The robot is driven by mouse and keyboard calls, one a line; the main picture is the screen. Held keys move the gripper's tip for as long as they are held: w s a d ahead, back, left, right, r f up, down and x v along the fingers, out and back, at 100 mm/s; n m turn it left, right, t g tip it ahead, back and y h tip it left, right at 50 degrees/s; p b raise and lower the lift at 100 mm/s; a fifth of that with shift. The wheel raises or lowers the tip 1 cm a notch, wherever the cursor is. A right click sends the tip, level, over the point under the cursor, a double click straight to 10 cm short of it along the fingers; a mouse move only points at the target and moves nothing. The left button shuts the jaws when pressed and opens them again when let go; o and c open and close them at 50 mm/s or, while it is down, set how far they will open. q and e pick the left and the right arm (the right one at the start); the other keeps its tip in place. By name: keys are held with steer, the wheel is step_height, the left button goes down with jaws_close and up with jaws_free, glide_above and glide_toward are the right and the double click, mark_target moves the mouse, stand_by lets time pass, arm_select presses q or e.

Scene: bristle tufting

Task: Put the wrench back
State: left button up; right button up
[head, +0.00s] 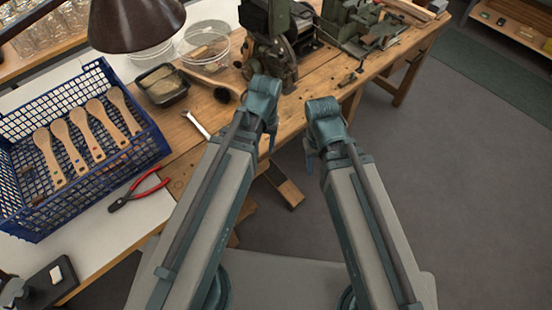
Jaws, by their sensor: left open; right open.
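The wrench (196,125), a small silver tool, lies flat on the wooden workbench (178,172), between the blue crate and my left arm. My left gripper (272,138) is open and past the bench's front edge, to the right of the wrench and apart from it. Its fingers are mostly hidden behind the wrist. My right gripper (309,150) is open over the floor, further right, also largely hidden by its wrist. No marked place for the wrench can be made out.
A blue crate (88,172) holds several wooden brush handles (75,147). Red-handled pliers (138,193) lie before it. A dark tray (162,85), clear tubs (205,45), a brush (221,95) and a green machine (270,50) stand behind. A brown lamp shade (135,22) hangs at upper left.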

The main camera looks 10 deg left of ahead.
arm_select(q)
steer(key=s+d+m, duration=0.3)
steer(key=s+d, duration=0.2)
steer(key=shift+d+m, duration=0.15)
steer(key=shift+m, duration=0.15)
stand_by(0.9)
